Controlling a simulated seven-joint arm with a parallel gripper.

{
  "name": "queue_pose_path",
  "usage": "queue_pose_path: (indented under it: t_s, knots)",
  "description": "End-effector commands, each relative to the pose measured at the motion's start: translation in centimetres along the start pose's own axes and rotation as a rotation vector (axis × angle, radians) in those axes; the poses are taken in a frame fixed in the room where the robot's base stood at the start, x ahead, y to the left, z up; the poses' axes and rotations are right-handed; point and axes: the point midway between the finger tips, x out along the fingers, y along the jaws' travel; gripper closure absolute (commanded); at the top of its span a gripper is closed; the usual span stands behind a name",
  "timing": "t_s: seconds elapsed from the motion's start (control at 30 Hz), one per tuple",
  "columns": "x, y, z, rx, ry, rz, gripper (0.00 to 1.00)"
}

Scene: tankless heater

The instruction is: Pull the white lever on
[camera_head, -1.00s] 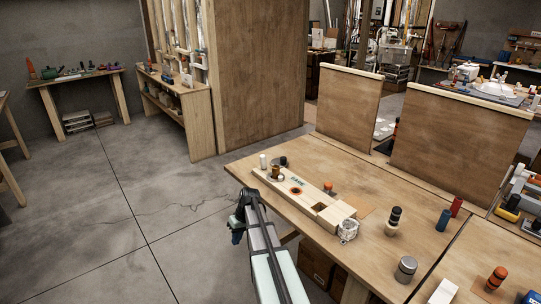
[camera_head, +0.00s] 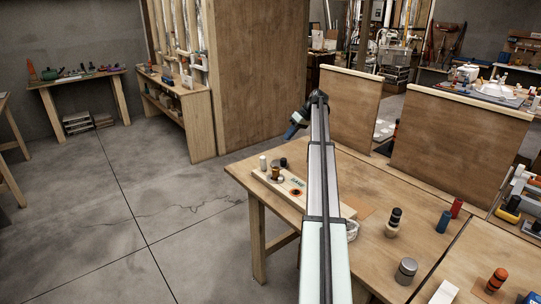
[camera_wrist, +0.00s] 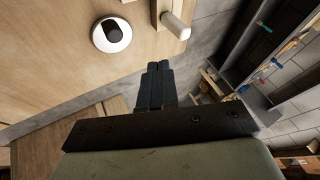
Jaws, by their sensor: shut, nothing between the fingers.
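A white cylindrical lever (camera_wrist: 176,24) sticks out by the edge of a wooden part at the top of the wrist view. A short white cylinder at the left end of the wooden unit in the head view (camera_head: 263,162) looks like the same lever. My gripper (camera_wrist: 157,66) is shut and empty, its dark fingers just below the lever in the wrist picture with a gap between. In the head view my gripper (camera_head: 291,132) is raised above the unit's far left end and tilts down to the left.
A round white base with a black knob (camera_wrist: 112,35) sits left of the lever in the wrist view. The wooden workbench (camera_head: 385,265) holds several small cylinders. Upright wooden boards (camera_head: 347,105) stand behind it. Floor to the left is clear.

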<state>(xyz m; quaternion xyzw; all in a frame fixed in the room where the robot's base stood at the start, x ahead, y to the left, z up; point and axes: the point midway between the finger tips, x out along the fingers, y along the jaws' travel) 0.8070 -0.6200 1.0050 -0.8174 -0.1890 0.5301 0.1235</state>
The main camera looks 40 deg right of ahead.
Motion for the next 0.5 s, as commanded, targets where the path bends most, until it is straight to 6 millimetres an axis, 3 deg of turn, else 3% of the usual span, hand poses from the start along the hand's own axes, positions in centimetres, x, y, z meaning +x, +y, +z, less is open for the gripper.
queue_pose_path:
  t_s: [0.1, 0.27, 0.5]
  knots:
    - [0.3, 1.7, -0.6, -0.002, -0.001, -0.012, 1.0]
    - [1.4, 1.8, -0.5, -0.003, -0.001, -0.016, 1.0]
    - [5.1, 1.7, -0.4, -0.002, -0.002, -0.016, 1.0]
